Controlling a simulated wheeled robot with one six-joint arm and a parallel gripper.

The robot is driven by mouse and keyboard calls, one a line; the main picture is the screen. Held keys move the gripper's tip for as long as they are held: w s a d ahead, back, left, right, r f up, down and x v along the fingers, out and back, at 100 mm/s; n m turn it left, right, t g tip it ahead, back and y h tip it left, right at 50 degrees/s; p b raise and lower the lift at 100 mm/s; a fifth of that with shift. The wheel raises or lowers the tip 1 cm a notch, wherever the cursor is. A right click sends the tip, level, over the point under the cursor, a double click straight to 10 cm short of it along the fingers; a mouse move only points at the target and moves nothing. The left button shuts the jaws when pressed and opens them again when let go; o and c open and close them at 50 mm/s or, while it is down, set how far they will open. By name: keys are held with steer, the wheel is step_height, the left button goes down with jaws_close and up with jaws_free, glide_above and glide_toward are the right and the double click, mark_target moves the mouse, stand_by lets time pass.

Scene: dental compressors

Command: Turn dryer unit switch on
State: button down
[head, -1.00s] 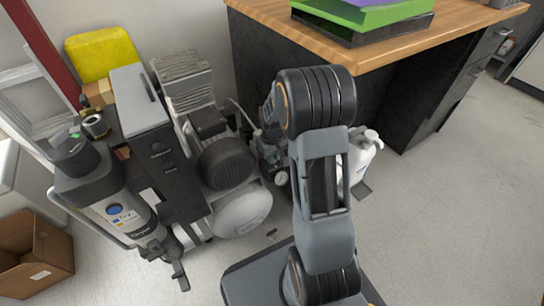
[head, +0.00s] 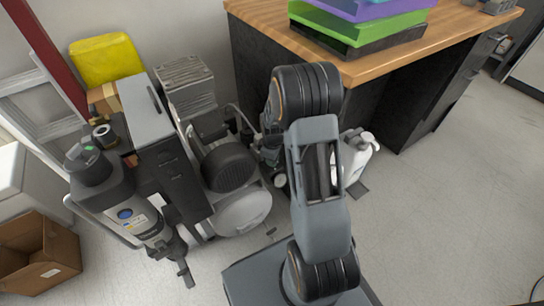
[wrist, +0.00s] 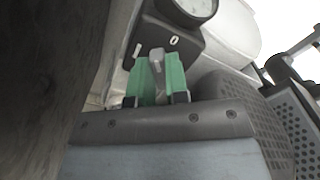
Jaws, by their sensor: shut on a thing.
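In the wrist view, a black switch box (wrist: 188,52) carries a white line mark on the left and a white 0 mark on the right. A grey switch lever (wrist: 156,60) stands out from it, below and between the two marks; I cannot tell which position it is set to. My gripper (wrist: 158,80) has green fingers, one on each side of the lever, shut on it. In the head view my arm hides the gripper and the switch, beside the compressor machinery.
A round gauge (wrist: 196,8) sits just above the switch box. A ribbed dark motor (head: 228,167) and a white tank (head: 241,212) stand left of my arm. A wooden-topped desk (head: 385,60) is behind, and a white bottle (head: 354,160) is to the right. Open floor lies at right.

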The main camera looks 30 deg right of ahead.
steer(key=n+p, duration=0.2)
steer(key=n, duration=0.3)
steer(key=shift+w+r+n, duration=0.1)
steer(key=shift+n, duration=0.2)
steer(key=n+p, duration=0.1)
steer(key=n, duration=0.3)
steer(key=shift+w+n+p, duration=0.1)
steer(key=shift+n+p, duration=0.2)
steer(key=shift+p, duration=0.1)
steer(key=shift+n, duration=0.3)
steer(key=c, duration=1.1)
jaws_free()
step_height(320, 180, up, 14)
steer(key=p, duration=0.4)
steer(key=shift+f+p, duration=0.2)
steer(key=shift+p, duration=0.1)
steer(key=shift+r, duration=0.1)
